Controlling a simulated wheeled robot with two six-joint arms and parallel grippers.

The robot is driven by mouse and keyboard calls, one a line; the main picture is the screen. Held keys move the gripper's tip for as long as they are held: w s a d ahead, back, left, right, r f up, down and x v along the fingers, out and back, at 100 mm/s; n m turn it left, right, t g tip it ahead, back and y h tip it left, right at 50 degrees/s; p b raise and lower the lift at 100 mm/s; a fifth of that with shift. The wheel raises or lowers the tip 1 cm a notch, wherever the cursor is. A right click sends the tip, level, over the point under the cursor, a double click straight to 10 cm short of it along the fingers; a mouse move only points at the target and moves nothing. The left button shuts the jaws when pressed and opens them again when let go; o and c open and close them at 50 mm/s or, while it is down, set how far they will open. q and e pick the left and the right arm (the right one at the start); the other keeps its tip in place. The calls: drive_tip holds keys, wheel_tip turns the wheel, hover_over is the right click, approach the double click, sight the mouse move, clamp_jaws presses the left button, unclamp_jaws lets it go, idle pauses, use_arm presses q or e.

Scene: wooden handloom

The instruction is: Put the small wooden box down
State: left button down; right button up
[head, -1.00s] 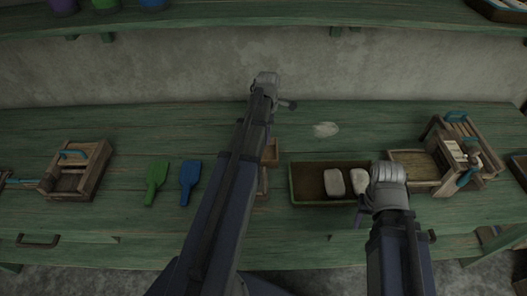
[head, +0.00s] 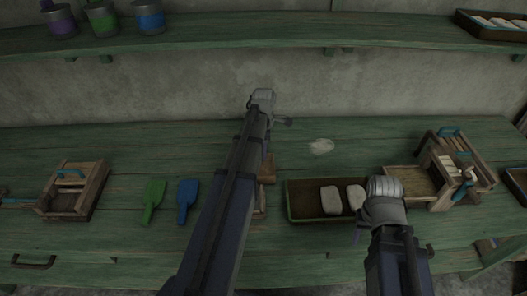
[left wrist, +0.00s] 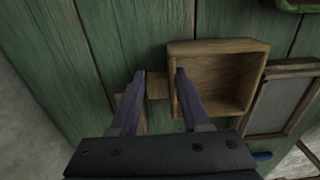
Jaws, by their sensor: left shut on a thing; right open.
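The small wooden box (left wrist: 222,80) is open-topped and shows in the left wrist view close to the green bench top. In the head view a small brown part of it (head: 267,170) shows beside my left arm, which hides the rest. My left gripper (left wrist: 160,75) is shut on a short wooden piece at the box's left side, one finger on each side. Whether the box touches the bench, I cannot tell. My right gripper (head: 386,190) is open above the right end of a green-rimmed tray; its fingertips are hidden.
The tray (head: 290,202) holds pale blocks. Left are blue (head: 187,200) and green (head: 153,200) paddles and a wooden carrier (head: 90,195). Right is a wooden box with tools (head: 450,175). A shelf with cans (head: 280,32) runs above. Bench behind the tray is mostly clear.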

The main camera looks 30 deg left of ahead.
wheel_tip(320, 180, up, 9)
drive_tip(key=p, duration=0.8)
